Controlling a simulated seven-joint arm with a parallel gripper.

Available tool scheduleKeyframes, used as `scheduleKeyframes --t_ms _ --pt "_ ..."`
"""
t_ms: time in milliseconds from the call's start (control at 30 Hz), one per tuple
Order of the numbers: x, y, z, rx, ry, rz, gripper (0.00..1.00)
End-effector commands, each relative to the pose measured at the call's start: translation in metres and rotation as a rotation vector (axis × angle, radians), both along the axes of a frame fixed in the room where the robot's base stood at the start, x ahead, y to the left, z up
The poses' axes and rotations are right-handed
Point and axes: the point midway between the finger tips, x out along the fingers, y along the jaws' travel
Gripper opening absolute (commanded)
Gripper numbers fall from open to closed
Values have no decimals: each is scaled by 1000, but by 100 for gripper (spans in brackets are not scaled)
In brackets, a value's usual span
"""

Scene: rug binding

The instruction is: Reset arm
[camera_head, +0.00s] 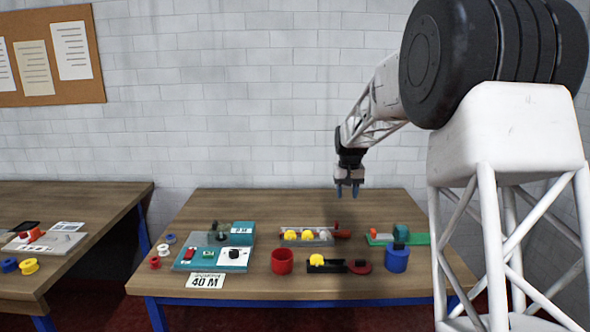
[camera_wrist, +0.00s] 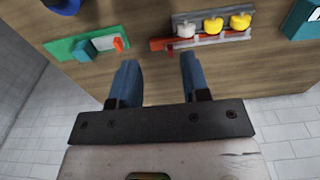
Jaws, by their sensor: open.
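My gripper (camera_head: 347,190) hangs above the back part of the wooden table (camera_head: 330,196), pointing down. In the wrist view its two blue fingers (camera_wrist: 156,80) are apart with nothing between them. No object touches the fingers. My arm reaches in from the right and is bent, with the gripper clear of everything on the table.
On the table stand a teal machine (camera_head: 222,255), a grey rack with yellow pieces (camera_head: 307,240), a green board (camera_head: 400,239), a red cup (camera_head: 282,261), a blue cup (camera_head: 396,259) and a black holder (camera_head: 333,267). A second table (camera_head: 60,205) is at left. A white brick wall (camera_head: 240,90) stands behind.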

Motion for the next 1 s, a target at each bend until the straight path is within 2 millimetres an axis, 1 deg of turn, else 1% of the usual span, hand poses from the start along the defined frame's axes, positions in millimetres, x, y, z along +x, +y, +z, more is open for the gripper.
scheduleKeyframes --t_ms 33,133,400,667,700,1000 --pt "-12 -1 8 0 -5 0 43" --pt "-35 -1 21 0 -12 -1 43" --pt "-96 -4 48 -1 -31 -3 43" --pt "-157 -6 68 -2 -48 -4 43" --pt "-167 -6 70 -2 -51 -5 43" --pt "-239 -8 84 -2 -72 -7 43"
